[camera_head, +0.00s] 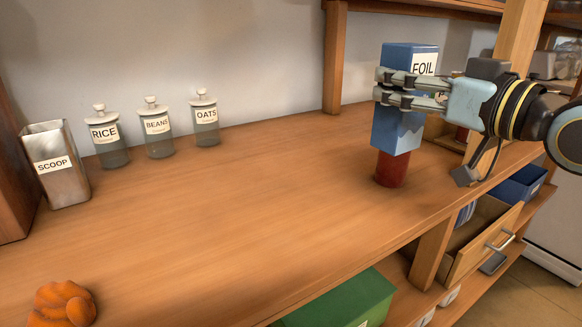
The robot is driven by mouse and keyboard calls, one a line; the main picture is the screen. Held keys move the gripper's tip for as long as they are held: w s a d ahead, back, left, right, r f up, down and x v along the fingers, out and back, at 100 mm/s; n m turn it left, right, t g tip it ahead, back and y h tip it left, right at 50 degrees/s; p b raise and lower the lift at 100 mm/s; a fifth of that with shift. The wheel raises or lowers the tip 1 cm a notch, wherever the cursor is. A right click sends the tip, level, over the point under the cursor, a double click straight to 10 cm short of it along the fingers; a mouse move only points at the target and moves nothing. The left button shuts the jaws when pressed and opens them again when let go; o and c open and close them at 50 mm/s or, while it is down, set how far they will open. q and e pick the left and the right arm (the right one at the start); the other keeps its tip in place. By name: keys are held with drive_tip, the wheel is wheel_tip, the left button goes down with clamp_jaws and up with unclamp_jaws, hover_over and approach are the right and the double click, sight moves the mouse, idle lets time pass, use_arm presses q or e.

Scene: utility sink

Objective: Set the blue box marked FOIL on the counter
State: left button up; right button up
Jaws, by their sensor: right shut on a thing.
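The blue box marked FOIL (397,134) is upright in the camera_head view, at the right part of the wooden counter (220,230). My right gripper (392,90) comes in from the right and is shut around the box's upper half. The box's lower end overlaps a dark red round thing (391,170) on the counter. I cannot tell whether the box touches it or hangs in front of it. My left gripper is not in view.
Jars marked RICE (110,146), BEANS (157,135) and OATS (205,122) stand along the back left, beside a metal SCOOP canister (57,170). An orange lumpy thing (63,304) is at the front left. A wooden post (335,60) rises behind. The counter's middle is clear.

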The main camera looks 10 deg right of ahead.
use_arm(q)
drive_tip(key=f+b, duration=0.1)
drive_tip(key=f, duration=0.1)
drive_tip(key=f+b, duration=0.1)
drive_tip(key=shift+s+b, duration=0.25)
drive_tip(key=shift+b, duration=0.05)
use_arm(e)
drive_tip(key=w+a+f, duration=0.5)
drive_tip(key=a+f, duration=0.4)
drive_tip(key=f, duration=0.1)
drive_tip(key=shift+a+f, duration=0.25)
drive_tip(key=shift+w, duration=0.1)
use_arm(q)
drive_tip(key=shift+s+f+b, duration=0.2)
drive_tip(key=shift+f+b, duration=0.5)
use_arm(e)
drive_tip(key=shift+f, duration=0.65)
drive_tip(key=o, duration=1.3)
drive_tip(key=shift+f, duration=0.15)
drive_tip(key=shift+o, duration=0.2)
